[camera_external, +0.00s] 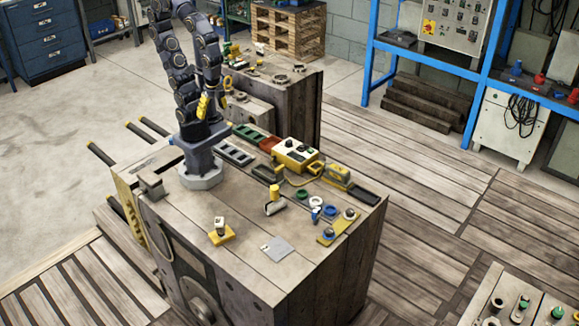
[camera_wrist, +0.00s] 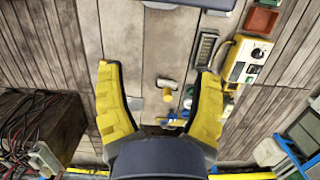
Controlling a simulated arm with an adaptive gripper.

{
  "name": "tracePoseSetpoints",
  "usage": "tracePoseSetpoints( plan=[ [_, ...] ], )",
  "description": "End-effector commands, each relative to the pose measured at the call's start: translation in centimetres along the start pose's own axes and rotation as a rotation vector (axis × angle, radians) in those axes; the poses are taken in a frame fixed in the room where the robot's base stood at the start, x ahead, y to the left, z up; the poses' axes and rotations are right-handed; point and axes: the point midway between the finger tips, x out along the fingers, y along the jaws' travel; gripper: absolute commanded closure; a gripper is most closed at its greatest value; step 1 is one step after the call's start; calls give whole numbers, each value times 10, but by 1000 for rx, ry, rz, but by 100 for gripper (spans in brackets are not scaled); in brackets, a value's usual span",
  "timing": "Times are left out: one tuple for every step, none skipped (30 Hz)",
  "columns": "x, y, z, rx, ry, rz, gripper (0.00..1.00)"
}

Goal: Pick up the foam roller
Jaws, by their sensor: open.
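The foam roller (camera_external: 274,207) lies on the wooden workbench top, with a pale grey roller part and a yellow handle standing up from it. In the wrist view the roller (camera_wrist: 167,96) shows small and far below, between my fingers. My gripper (camera_wrist: 158,70) has its two yellow fingers spread wide with nothing between them. It is well above the bench and apart from the roller. In the external view, yellow finger parts show beside my arm's lower links, and the gripper is partly hidden there.
A yellow control box (camera_external: 296,154), a grey-green tray (camera_external: 236,152) and a red tray (camera_external: 269,144) sit behind the roller. Blue and green rings lie to its right. A yellow block (camera_external: 221,236) and a grey plate (camera_external: 277,248) lie nearer the front, with bare wood between.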

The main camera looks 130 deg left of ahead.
Motion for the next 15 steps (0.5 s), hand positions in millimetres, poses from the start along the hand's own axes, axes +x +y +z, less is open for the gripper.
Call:
tracePoseSetpoints(
  plan=[
    [0, 0, 0, 0, 0, 0, 35],
    [0, 0, 0, 0, 0, 0, 35],
    [0, 0, 0, 0, 0, 0, 35],
    [0, 0, 0, 0, 0, 0, 35],
    [0, 0, 0, 0, 0, 0, 35],
    [0, 0, 0, 1, 0, 0, 35],
    [0, 0, -1, 5, -1, -1, 35],
    [0, -1, -2, 15, -1, -3, 35],
    [1, -2, -5, 37, -3, -9, 35],
    [2, -4, -9, 65, -5, -14, 35],
    [4, -6, -14, 101, -6, -20, 35],
    [6, -9, -22, 164, -5, -31, 35],
    [8, -12, -31, 222, -4, -40, 35],
    [11, -15, -40, 289, -5, -50, 35],
    [15, -20, -53, 388, -5, -65, 35]
  ],
)
